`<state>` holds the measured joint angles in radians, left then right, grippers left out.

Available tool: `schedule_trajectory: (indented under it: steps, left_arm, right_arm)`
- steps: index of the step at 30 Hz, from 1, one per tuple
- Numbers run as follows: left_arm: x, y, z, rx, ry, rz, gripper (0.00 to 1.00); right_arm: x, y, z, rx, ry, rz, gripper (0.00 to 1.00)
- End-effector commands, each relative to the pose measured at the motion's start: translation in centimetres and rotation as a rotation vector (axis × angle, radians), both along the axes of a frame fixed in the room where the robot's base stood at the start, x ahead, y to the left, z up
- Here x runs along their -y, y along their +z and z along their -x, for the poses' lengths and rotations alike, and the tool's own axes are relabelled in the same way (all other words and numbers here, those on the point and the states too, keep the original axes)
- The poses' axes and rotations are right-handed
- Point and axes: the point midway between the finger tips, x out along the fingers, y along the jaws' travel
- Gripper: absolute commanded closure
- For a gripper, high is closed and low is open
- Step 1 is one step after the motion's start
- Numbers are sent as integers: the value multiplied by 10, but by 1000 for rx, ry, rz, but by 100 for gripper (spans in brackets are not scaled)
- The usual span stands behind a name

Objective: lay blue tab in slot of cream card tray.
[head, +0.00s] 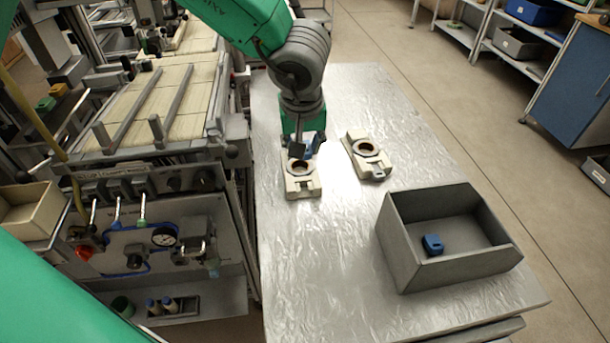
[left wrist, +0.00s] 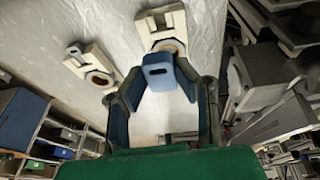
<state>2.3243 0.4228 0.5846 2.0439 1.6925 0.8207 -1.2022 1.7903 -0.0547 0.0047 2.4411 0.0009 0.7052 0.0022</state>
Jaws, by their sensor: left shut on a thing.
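My left gripper (head: 304,150) is shut on the blue tab (head: 309,146). In the left wrist view the blue tab (left wrist: 158,72), with a dark oblong mark, sits between the fingertips (left wrist: 160,82). The gripper is over the back end of one cream card tray (head: 303,187), which has a round, dark-centred recess and a notched front end. That tray (left wrist: 164,20) is partly hidden behind the tab in the left wrist view. I cannot tell whether tab and tray touch. My right gripper is not in view.
A similar cream tray (head: 360,147) lies to the right, with a grey piece (head: 378,174) at its front end. A grey open bin (head: 405,252) holds another blue piece (head: 433,244). The foil-like tabletop (head: 315,265) is clear in front. Machinery stands left.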

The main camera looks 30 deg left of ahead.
Motion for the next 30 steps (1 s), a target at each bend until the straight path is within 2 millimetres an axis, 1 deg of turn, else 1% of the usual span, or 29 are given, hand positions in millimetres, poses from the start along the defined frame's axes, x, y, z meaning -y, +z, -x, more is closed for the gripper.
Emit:
schedule_trajectory:
  steps: [7, 9, 14, 21, 30]
  left_arm:
    - [2, -48, 1, -2, -11, 3, 95]
    - [2, -56, 1, -2, -9, 3, 95]
    - [1, -66, 1, 0, -8, 5, 95]
    - [1, -98, 1, -1, -9, 5, 95]
    - [1, -98, 1, 1, -8, 6, 95]
  right_arm:
    - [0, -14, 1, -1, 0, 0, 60]
    - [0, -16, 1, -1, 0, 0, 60]
    - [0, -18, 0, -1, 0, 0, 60]
    - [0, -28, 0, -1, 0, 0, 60]
    - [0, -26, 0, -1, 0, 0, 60]
